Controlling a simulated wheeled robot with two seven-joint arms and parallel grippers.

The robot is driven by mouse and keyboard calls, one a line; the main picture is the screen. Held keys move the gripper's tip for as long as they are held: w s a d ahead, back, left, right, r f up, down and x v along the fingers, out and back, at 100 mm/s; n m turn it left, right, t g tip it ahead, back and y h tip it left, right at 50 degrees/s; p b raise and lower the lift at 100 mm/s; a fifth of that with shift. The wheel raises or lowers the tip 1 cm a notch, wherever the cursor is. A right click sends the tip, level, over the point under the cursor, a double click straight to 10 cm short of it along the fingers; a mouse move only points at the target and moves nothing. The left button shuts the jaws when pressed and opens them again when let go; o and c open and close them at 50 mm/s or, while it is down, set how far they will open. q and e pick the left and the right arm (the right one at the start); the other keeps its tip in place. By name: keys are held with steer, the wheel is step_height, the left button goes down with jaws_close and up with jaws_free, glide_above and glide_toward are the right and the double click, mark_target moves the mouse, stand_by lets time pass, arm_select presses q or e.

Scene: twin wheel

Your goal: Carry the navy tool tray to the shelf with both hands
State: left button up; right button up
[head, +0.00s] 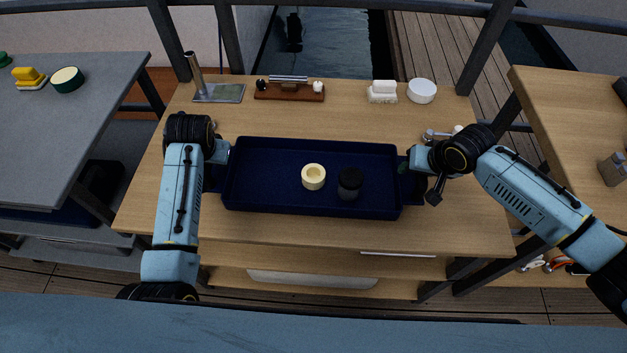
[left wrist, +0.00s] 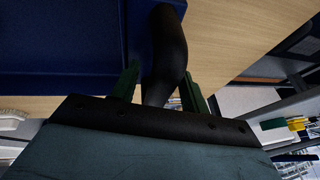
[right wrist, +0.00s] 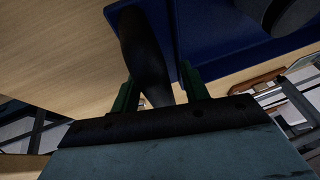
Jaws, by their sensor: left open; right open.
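The navy tool tray (head: 262,172) sits on the wooden workbench. It holds a cream ring-shaped piece (head: 314,177) and a dark-topped jar (head: 349,184). My left gripper (left wrist: 161,80) is open, with its green fingers on either side of the tray's dark left handle (left wrist: 168,45). My right gripper (right wrist: 157,80) is open, with its fingers on either side of the right handle (right wrist: 143,48). Whether the fingers touch the handles cannot be told. In the head view both fingertips are largely hidden by my wrists.
A metal stand (head: 218,92), a brown wooden rack (head: 290,91), a white block (head: 382,92) and a white bowl (head: 421,91) line the bench's back edge. A lower shelf (head: 225,279) shows under the bench. A grey table (head: 70,120) stands left, another wooden table (head: 570,120) right.

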arm_select(q)
steer(key=v, duration=1.1)
steer(key=shift+r, duration=0.25)
arm_select(e)
steer(key=v, duration=1.2)
